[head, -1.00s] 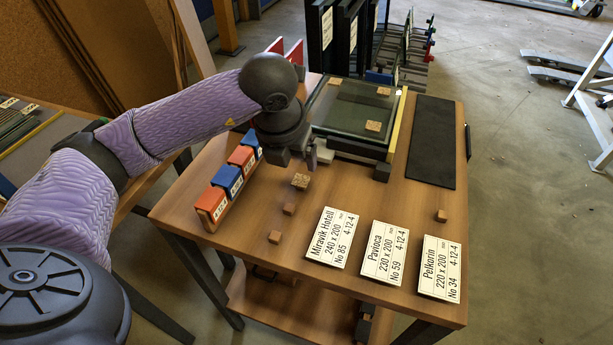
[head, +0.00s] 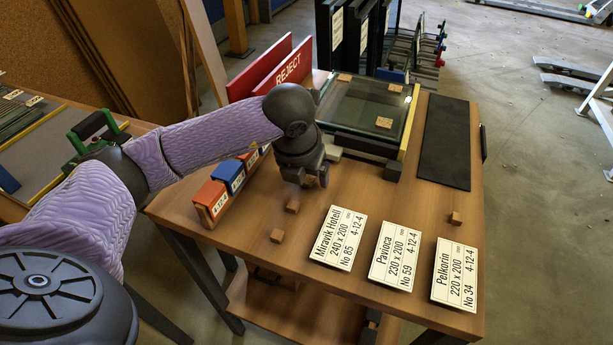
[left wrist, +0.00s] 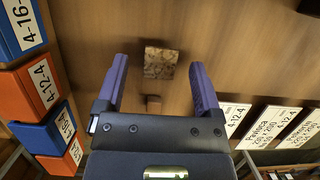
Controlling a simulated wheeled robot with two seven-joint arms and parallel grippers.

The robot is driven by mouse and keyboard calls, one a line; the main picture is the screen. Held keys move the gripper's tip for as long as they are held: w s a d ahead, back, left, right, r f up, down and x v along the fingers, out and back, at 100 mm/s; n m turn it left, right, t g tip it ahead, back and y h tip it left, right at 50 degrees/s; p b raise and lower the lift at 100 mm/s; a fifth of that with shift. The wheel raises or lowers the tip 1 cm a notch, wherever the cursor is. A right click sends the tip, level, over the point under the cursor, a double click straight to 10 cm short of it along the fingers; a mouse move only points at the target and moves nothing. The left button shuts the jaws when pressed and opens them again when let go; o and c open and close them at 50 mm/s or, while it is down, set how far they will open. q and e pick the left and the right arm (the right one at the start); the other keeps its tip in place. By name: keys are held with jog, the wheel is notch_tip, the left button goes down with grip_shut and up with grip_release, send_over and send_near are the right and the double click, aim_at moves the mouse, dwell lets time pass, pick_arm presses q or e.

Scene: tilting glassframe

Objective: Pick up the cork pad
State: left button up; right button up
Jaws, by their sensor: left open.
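The cork pad (left wrist: 160,63) is a square, speckled brown piece lying flat on the wooden table. In the left wrist view it lies between the tips of my left gripper (left wrist: 158,68), with bare wood showing on both sides of it. The fingers are apart and empty; I cannot tell their exact height above the pad. In the head view my left gripper (head: 308,181) points down over the table and hides that pad. Two similar cork pads (head: 384,123) (head: 344,78) lie on the glass pane (head: 365,100). My right gripper is not in view.
Small wooden blocks (head: 292,206) (head: 277,236) lie in front of my gripper. Orange and blue labelled blocks (head: 212,200) line the table's left side. Three white cards (head: 338,238) lie at the front. A red reject holder (head: 287,70) and a black mat (head: 446,140) stand farther back.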

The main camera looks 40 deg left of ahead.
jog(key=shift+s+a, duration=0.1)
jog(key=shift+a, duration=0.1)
pick_arm(q)
jog(key=shift+c, duration=1.2)
grip_shut()
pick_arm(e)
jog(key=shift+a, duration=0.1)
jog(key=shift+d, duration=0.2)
